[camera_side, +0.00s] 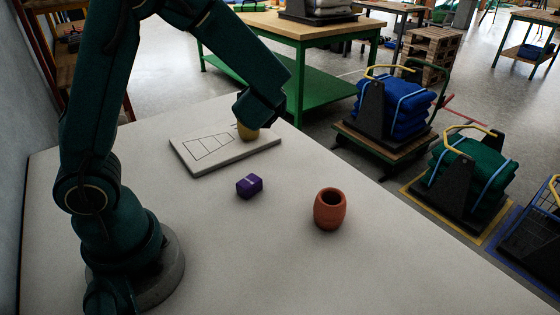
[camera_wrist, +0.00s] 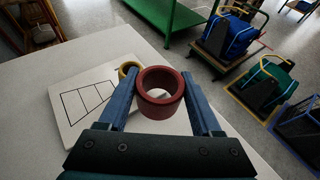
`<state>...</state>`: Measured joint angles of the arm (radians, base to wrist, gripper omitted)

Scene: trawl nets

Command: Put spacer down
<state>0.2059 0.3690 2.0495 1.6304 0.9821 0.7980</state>
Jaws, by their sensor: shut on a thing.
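My gripper (camera_wrist: 161,95) is shut on a dark red, hollow ring-shaped piece, the spacer (camera_wrist: 160,111), with a blue finger on each side of it. The spacer's open top faces the wrist camera. In the side view my gripper's dark end (camera_side: 263,108) is over the far right part of the white board; the fingers and the spacer are hidden there. The white board (camera_side: 205,164) lies on the pale table and has a row of outlined cells at its left. It also shows in the wrist view (camera_wrist: 66,138); the spacer's height above the surface is unclear.
A yellow round piece (camera_side: 247,134) stands on the board below my gripper; in the wrist view it is a yellow ring (camera_wrist: 128,69) just left of the spacer. A purple block (camera_side: 249,185) and a terracotta barrel-shaped pot (camera_side: 330,210) stand nearer. The table's front is clear.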

